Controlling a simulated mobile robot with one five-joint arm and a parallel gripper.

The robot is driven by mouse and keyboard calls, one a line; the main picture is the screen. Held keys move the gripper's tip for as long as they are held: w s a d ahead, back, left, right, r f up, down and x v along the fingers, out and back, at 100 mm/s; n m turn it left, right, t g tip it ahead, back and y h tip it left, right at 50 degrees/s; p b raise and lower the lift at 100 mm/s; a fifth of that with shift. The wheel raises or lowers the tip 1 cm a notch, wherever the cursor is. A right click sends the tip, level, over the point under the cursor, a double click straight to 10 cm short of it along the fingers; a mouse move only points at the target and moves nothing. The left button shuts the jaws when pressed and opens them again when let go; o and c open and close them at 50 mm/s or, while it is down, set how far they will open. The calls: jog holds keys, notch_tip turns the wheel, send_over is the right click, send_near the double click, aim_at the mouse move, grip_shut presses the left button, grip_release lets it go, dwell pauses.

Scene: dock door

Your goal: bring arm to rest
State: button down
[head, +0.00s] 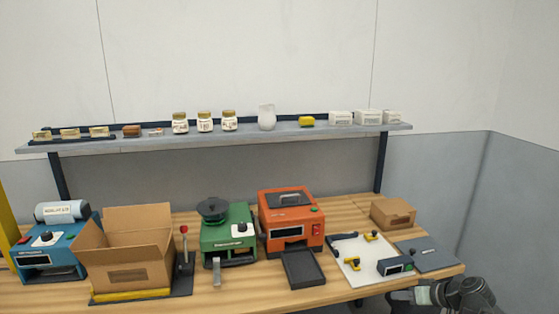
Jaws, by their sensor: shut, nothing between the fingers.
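My arm (440,292) shows at the lower right, in front of the bench's right front edge. It is dark with a grey-green section and is cut off by the bottom of the picture. My gripper (400,297) is the dark end toward the left, low beside the bench edge. It is shut and holds nothing. Its fingertips are small and dark, hard to make out in detail.
The wooden bench (345,208) carries a blue machine (45,258), an open carton (130,262), a green machine (228,240), an orange machine (290,222), a white board (352,268) with tools and a small closed box (392,214). A shelf (280,138) with jars and boxes hangs behind.

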jog(key=s+a+f+g+h, duration=0.2)
jog(key=a, duration=0.5)
jog(key=s+a+f+m+g+h+p, duration=0.1)
jog(key=s+a+f+g, duration=0.1)
jog(key=a, duration=0.5)
jog(key=s+a+f+g+h, duration=0.2)
jog(key=a+g, duration=0.2)
jog(key=a, duration=0.3)
jog(key=shift+s+a+f+h+p, duration=0.25)
jog(key=shift+s+f+h+p, duration=0.05)
jog(key=shift+s+p, duration=0.05)
